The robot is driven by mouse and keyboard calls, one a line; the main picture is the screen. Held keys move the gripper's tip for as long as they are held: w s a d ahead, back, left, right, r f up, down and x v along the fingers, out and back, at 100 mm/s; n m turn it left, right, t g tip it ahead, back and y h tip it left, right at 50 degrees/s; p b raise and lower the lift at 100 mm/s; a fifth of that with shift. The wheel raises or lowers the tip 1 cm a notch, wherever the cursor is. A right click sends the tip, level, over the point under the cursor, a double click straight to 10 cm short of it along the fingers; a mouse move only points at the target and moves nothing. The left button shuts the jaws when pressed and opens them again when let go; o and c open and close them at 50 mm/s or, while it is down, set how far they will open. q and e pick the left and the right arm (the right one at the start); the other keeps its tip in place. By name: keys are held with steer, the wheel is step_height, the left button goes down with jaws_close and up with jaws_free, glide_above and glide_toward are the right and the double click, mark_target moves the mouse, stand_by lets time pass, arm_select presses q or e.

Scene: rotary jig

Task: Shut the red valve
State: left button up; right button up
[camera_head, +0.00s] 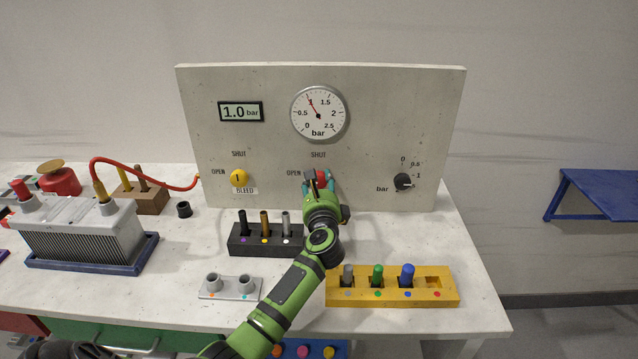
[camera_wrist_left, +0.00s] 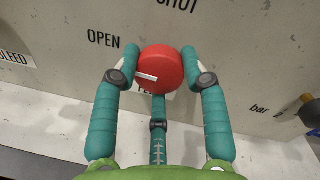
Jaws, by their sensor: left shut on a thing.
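The red valve (camera_head: 322,175) is a round knob on the front of the grey panel, with SHUT printed above it and OPEN to its left. My left gripper (camera_head: 318,184) is at the knob, its teal fingers partly hiding it in the head view. In the left wrist view, the fingers are closed around the red valve (camera_wrist_left: 162,68), one on each side and a third below. The white mark on the knob's face points left, toward the OPEN side. My right gripper is in neither view.
A round gauge (camera_head: 318,114) and a digital display (camera_head: 240,112) both read about 1 bar. A yellow bleed knob (camera_head: 239,178) and a black knob (camera_head: 403,181) flank the valve. A black peg rack (camera_head: 262,249) and a yellow tray (camera_head: 390,299) stand near my arm.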

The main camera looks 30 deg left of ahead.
arm_select(q)
steer(key=m+p, duration=0.1)
steer(key=m, duration=0.3)
steer(key=shift+a+r+m, duration=0.1)
steer(key=shift+r+m, duration=0.05)
steer(key=shift+m, duration=0.25)
steer(key=m+p, duration=0.1)
steer(key=m, duration=0.2)
steer(key=shift+m+t, duration=0.3)
steer(key=shift+t, duration=0.1)
steer(key=m+p, duration=0.2)
steer(key=m, duration=0.3)
steer(key=shift+t, duration=0.3)
steer(key=shift+m+h+p, duration=0.3)
steer(key=shift+m+p, duration=0.45)
steer(key=shift+m, duration=1.65)
steer(key=shift+r+t, duration=0.1)
steer(key=shift+t, duration=0.2)
steer(key=o, duration=1.1)
steer(key=shift+o, duration=0.2)
steer(key=shift+f, duration=0.25)
